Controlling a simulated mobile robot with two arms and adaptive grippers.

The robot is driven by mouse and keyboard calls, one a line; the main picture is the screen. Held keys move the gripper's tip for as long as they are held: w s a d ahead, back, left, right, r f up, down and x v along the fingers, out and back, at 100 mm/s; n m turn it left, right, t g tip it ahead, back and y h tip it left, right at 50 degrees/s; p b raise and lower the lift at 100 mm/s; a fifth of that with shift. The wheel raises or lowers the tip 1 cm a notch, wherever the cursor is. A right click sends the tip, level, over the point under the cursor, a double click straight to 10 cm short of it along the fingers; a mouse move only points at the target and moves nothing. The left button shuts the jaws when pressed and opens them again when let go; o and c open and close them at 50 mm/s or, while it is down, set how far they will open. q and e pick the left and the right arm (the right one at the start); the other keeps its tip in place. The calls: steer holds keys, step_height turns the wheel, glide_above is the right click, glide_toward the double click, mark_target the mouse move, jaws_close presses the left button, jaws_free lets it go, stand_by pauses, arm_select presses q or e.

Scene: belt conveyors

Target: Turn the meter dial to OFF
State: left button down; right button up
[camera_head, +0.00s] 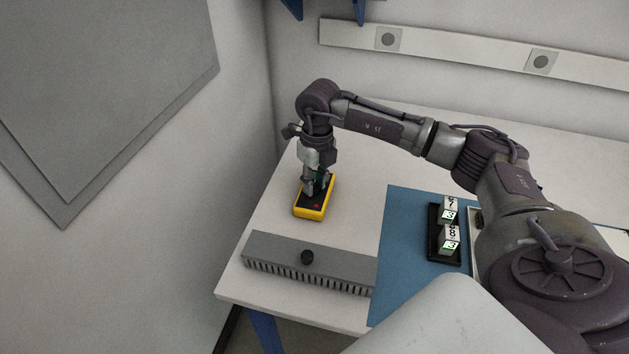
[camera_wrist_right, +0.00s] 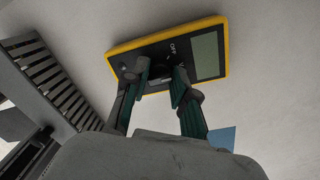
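The yellow-cased meter (camera_head: 312,212) with a black face lies on the white table near its left edge. In the right wrist view the meter (camera_wrist_right: 225,50) shows its grey-green screen at right and an OFF mark on its face. My right gripper (camera_head: 318,190) points down over the meter; it also shows in the right wrist view (camera_wrist_right: 160,78). Its two fingers stand apart at the middle of the face, where the dial is mostly hidden between them. I cannot tell whether they touch the dial or where it points. My left gripper is not in view.
A grey finned block (camera_head: 330,268) with a black knob lies in front of the meter. A blue mat (camera_head: 405,215) and a black holder (camera_head: 436,251) with number blocks are to the right. Bare table surrounds the meter; a wall stands to the left.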

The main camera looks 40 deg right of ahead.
jaws_close()
steer(key=n+b, duration=0.1)
steer(key=n, duration=0.1)
steer(key=shift+n, duration=0.4)
steer(key=n+b, duration=0.1)
steer(key=n, duration=0.3)
steer(key=shift+b, duration=0.4)
steer(key=shift+n+b, duration=0.3)
steer(key=shift+n, duration=0.7)
